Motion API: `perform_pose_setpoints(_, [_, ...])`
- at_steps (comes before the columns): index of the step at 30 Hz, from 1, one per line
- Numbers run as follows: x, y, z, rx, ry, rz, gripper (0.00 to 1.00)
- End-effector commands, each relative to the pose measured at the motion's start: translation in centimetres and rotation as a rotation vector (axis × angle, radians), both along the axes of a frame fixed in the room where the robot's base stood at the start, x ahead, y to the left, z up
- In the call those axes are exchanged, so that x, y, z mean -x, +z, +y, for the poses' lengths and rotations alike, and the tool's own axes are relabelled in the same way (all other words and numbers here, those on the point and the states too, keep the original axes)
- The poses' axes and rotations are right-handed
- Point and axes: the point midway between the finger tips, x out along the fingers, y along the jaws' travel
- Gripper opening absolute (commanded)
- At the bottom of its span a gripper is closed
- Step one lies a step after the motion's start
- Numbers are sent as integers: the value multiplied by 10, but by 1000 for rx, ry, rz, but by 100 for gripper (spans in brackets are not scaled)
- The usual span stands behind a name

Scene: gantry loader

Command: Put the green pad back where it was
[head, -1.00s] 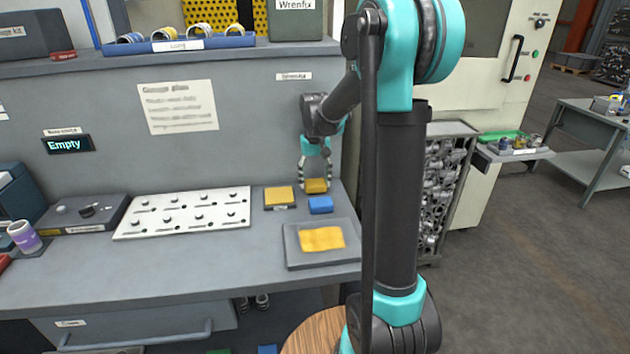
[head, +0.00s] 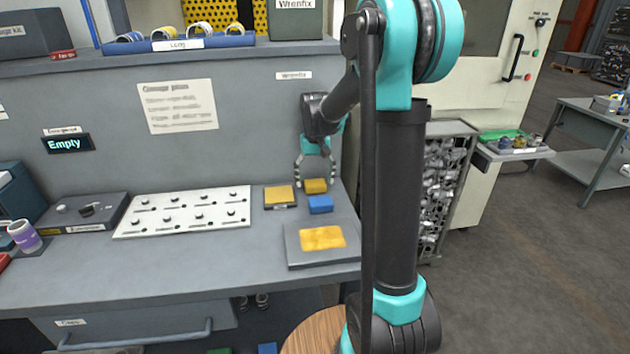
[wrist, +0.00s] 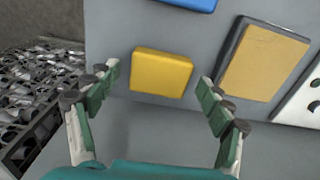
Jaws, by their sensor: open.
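I see no clear green pad on the bench. A yellow block (head: 315,186) lies on the bench top near the wall; it also shows in the wrist view (wrist: 161,73). My gripper (head: 315,178) is open, with its fingers spread on either side of this block and gaps to both sides in the wrist view (wrist: 158,88). A green thing (head: 219,351) is cut off at the bottom edge of the head view, below the bench; I cannot tell what it is.
A blue block (head: 320,204) lies in front of the yellow block. A yellow pad (head: 279,195) sits on a dark base to the left. A grey tray (head: 296,256) holds a yellow-orange sheet. A white pegged plate (head: 185,213) lies left. A display (head: 66,144) reads "Empty".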

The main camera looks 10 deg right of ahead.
Motion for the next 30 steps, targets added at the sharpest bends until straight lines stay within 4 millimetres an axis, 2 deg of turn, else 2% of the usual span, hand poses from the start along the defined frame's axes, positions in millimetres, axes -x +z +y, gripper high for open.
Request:
perform_pose_setpoints(5, [0, 24, 0, 0, 0, 0, 80])
perform_pose_setpoints(12, [0, 74, 0, 0, 0, 0, 80])
perform_pose_setpoints(18, [0, 105, 0, 0, 0, 0, 80])
perform_pose_setpoints(24, [0, 118, 0, 0, 0, 0, 80])
perform_pose_setpoints(30, [0, 119, 0, 0, 0, 0, 80])
